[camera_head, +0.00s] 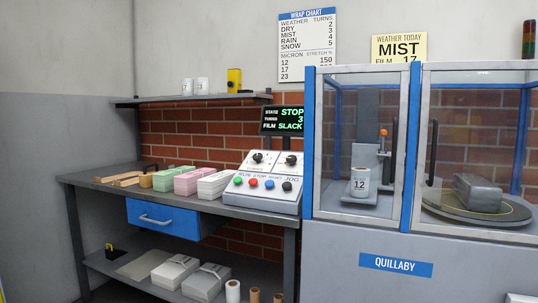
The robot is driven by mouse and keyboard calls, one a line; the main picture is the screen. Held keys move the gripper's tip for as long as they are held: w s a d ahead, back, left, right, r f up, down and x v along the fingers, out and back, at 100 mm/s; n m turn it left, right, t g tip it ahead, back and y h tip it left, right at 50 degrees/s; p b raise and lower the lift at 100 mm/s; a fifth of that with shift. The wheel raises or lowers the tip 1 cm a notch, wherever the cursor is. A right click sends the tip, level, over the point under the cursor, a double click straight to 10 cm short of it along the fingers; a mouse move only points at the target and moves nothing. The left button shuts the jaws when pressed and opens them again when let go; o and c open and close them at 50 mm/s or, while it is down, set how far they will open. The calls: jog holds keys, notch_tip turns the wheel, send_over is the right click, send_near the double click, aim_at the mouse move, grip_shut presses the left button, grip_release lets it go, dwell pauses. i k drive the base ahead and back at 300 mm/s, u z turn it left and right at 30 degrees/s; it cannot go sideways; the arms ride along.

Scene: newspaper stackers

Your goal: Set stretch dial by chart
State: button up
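Two black dials, a left dial (258,157) and a right dial (291,160), sit on white plates of the sloped control panel (262,202); their scales are too small to read. The wrap chart (307,46) on the wall lists mist as 3 turns and 12 micron as 150 stretch; the lower stretch values are hard to read. The yellow weather sign (399,47) reads MIST, FILM 17. The display (282,121) reads STOP, turns 3, film SLACK. A film roll (360,181) marked 12 stands in the wrapper. My gripper is not in view.
Green, red, blue and black buttons line the panel front. Bundles (188,180) and wooden pieces lie on the bench (107,188), above a blue drawer (163,218). The glazed wrapper cabinet (411,150) stands right, with a grey bundle (477,192) on its turntable. Spare rolls (233,291) stand below.

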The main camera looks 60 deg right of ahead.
aim_at(291, 159)
jog(key=u, duration=0.05)
jog(key=i, duration=0.3)
jog(key=z, duration=2.6)
